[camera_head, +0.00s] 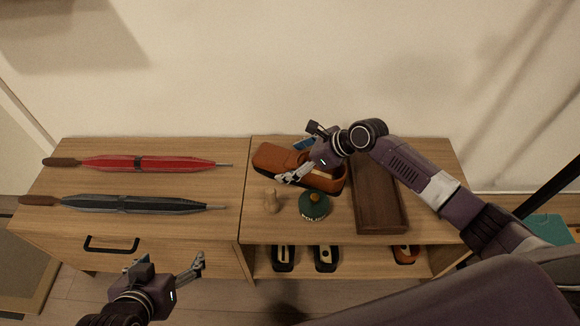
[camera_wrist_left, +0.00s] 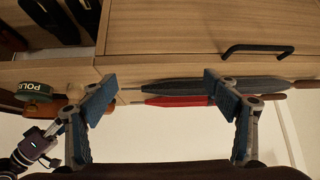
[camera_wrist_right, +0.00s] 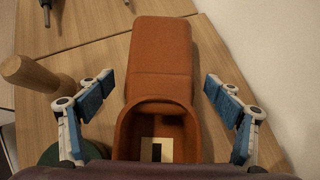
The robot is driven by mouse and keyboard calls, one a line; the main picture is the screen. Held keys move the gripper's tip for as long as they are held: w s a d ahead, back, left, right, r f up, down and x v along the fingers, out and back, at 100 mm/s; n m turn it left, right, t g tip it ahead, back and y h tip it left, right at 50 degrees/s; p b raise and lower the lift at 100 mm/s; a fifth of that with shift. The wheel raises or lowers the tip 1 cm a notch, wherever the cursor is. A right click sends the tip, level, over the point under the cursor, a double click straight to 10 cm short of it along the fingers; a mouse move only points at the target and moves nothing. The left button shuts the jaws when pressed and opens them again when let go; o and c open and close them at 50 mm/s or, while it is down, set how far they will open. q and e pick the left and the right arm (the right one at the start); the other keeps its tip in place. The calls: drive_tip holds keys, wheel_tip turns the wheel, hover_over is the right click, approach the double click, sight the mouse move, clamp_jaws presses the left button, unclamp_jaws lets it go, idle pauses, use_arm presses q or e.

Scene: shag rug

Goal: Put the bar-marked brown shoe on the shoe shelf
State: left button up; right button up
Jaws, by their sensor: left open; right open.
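A brown shoe (camera_head: 268,157) lies on the cabinet top, partly hidden by my right gripper (camera_head: 293,174). In the right wrist view the shoe (camera_wrist_right: 160,65) has its toe away and its opening near. A pale label with a black bar shows inside the opening. My right gripper (camera_wrist_right: 158,80) is open, a finger on each side of the shoe, with gaps visible. The shoe shelf (camera_head: 365,262) is the open compartment under the right top. It holds two black shoes (camera_head: 283,258) (camera_head: 326,258) and a brown shoe (camera_head: 405,254). My left gripper (camera_head: 170,264) is open and empty before the drawer.
A wooden peg (camera_head: 270,201), a green polish tin (camera_head: 314,206) and a dark wooden box (camera_head: 382,215) stand near the shoe. A red umbrella (camera_head: 110,162) and a black umbrella (camera_head: 120,204) lie at left. The shelf's middle looks clear.

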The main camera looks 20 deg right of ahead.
drive_tip(key=shift+w+a+f, duration=0.15)
drive_tip(key=shift+c, duration=0.3)
drive_tip(key=c, duration=1.6)
